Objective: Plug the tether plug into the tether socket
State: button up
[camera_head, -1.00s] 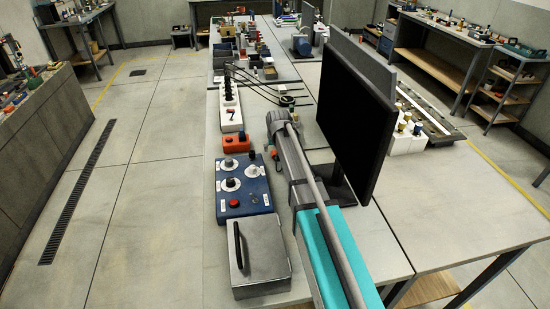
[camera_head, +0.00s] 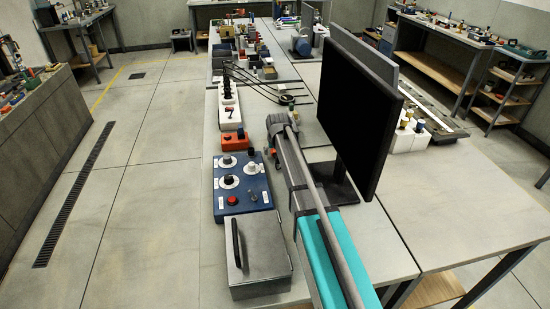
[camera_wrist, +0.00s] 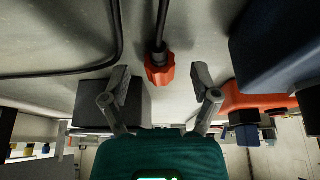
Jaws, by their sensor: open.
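An orange-red plug (camera_wrist: 160,70) on a black cable shows in the wrist view, close to the grey work surface. My gripper (camera_wrist: 161,80) is open, with one grey finger on each side of the plug. Gaps show between the fingers and the plug, and nothing is held. In the head view my gripper is mostly hidden by my arm, so its fingers cannot be made out there. I cannot identify the tether socket with certainty in either view.
An orange box (camera_wrist: 262,102) and a dark blue box (camera_wrist: 280,50) stand to the right in the wrist view, a dark grey block (camera_wrist: 108,103) to the left. In the head view, a blue control box (camera_head: 243,187), a metal case (camera_head: 258,252) and a black monitor (camera_head: 357,118) flank my arm.

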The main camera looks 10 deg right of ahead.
jog(key=shift+w+f, duration=0.15)
jog(key=shift+f, duration=0.15)
jog(key=shift+c, duration=0.2)
jog(key=c, duration=1)
